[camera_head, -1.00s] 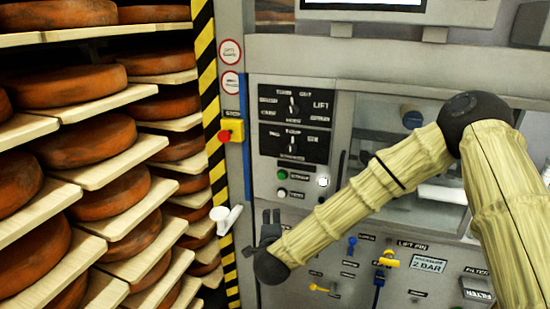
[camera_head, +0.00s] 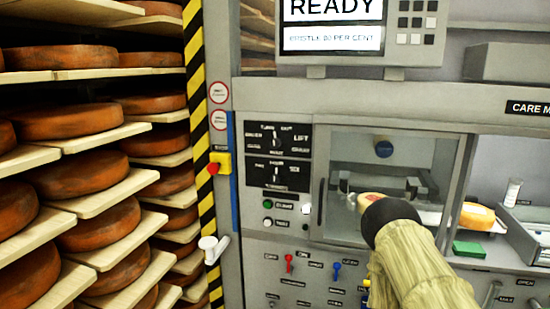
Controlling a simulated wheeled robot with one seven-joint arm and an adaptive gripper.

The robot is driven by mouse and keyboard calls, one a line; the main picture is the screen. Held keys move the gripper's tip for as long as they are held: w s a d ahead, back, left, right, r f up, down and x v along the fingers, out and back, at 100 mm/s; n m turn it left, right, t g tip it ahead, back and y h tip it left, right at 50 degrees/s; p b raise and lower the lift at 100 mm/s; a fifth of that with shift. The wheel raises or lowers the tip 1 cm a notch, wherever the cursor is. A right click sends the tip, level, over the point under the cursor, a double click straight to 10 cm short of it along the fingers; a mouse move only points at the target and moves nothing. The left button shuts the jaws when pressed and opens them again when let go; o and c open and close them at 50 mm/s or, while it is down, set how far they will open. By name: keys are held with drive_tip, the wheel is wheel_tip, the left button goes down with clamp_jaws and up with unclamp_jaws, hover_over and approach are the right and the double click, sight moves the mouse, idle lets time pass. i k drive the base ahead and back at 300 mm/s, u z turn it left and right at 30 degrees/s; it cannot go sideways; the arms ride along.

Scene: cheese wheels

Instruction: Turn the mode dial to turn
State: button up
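Two dials sit on black panels on the machine front, left of the window. The upper dial (camera_head: 277,135) has several small labels around it, one reading like TURN at its upper left and one like LIFT at its right. The lower dial (camera_head: 276,168) also has labels around it. Both pointers look roughly upright, but they are too small to read exactly. I cannot tell for sure which is the mode dial. My arm reaches in from the lower right, its dark joint in front of the window. My gripper is not visible, and nothing of mine touches the dials.
Green (camera_head: 268,204) and white (camera_head: 267,221) buttons are below the dials. A red stop button (camera_head: 213,168) on a yellow box and a white handle (camera_head: 213,247) are to the left. Shelves of cheese wheels (camera_head: 83,174) fill the left side. A screen (camera_head: 331,22) reads READY.

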sight(275, 143)
drive_tip(key=k, duration=0.7)
drive_tip(key=u, duration=1.3)
drive_tip(key=i, duration=1.4)
drive_tip(key=z, duration=0.85)
